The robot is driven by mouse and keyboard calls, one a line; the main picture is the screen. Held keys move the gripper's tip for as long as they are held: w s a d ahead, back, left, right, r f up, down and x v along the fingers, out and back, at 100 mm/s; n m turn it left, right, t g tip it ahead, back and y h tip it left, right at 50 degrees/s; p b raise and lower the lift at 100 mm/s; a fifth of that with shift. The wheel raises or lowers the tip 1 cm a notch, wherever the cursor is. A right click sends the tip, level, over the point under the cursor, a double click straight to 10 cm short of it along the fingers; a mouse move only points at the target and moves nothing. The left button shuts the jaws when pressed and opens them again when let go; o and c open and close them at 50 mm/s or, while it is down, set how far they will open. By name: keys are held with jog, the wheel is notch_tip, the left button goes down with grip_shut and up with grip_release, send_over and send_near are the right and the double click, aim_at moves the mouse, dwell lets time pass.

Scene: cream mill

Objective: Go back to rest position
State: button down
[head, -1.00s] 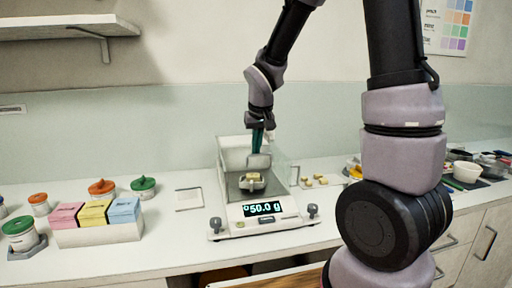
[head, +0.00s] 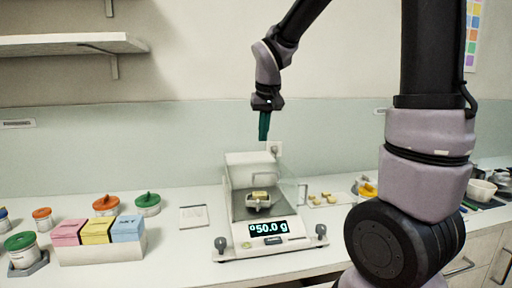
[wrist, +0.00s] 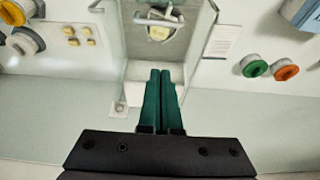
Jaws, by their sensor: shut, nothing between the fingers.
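My gripper (head: 264,126) has green fingers and points down, in the air above the back of the balance. In the wrist view its fingers (wrist: 160,74) are shut together with nothing between them. The white balance (head: 270,241) stands on the counter below and its display reads 50.0 g. A small dish (head: 258,204) with yellowish pieces in it sits on the balance pan, inside the glass shield; the dish also shows at the top of the wrist view (wrist: 158,32). My gripper is apart from the balance and the dish.
Several yellow pieces (head: 322,198) lie on a pad to the right of the balance. A box of pink, yellow and blue packets (head: 100,248) and lidded jars (head: 147,204) stand at left. A shelf (head: 70,45) is on the wall at upper left. Air around my gripper is clear.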

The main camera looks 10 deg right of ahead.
jog(key=s+d+r+m+t+y, duration=0.1)
jog(key=s+d+r+m, duration=0.1)
jog(key=s, duration=0.7)
jog(key=s+d+r+m+t+y, duration=0.1)
jog(key=s+d+r, duration=0.3)
jog(key=s, duration=0.5)
jog(key=shift+s+d+r+m+t, duration=0.4)
jog(key=shift+r+m+t, duration=0.2)
jog(key=shift+r, duration=0.1)
